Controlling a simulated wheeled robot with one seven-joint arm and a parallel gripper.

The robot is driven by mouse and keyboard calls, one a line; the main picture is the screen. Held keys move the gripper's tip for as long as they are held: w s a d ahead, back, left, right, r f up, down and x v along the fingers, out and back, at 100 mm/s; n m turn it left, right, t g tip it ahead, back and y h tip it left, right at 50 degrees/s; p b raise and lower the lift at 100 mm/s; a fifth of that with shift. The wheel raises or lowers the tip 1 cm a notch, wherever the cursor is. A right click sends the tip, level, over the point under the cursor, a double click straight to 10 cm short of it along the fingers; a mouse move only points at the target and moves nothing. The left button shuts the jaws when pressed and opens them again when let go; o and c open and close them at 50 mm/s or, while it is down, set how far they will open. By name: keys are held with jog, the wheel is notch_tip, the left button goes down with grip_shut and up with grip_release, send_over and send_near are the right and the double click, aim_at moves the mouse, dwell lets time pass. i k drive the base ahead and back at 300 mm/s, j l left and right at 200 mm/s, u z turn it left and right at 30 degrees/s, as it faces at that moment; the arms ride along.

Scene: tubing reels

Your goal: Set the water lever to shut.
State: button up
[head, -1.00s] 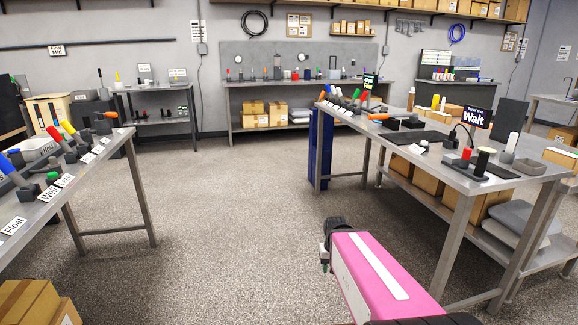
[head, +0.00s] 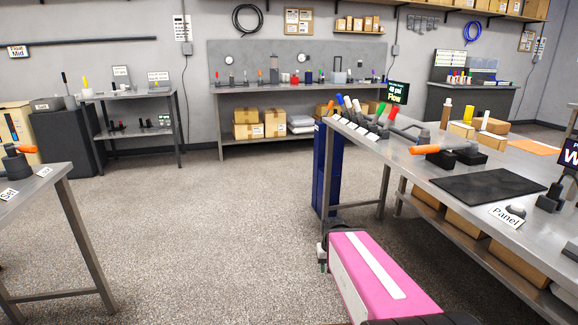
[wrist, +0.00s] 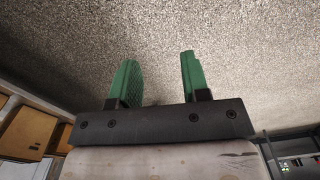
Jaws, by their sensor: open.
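I cannot tell which lever is the water lever, as the small labels are not readable. A row of levers with blue, white, red and green handles (head: 381,110) stands at the far end of the right table (head: 470,215). An orange-handled lever (head: 425,149) lies low on the same table. Another orange-handled lever (head: 22,149) stands on the left table (head: 50,190). My gripper shows in the wrist view (wrist: 159,76) with its green fingers apart and nothing between them. In the head view it sits low beside the right table, clear of all levers, its fingers mostly hidden.
A black mat (head: 488,185) and a "Panel" label (head: 506,217) lie on the right table. The back bench (head: 290,90) carries more fittings. Speckled floor (head: 210,220) is open between the tables.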

aim_at(338, 96)
jog(key=i+z, duration=0.1)
jog(key=i, duration=0.75)
jog(key=i+j+z, duration=0.1)
jog(key=i, duration=0.7)
jog(key=j, duration=0.1)
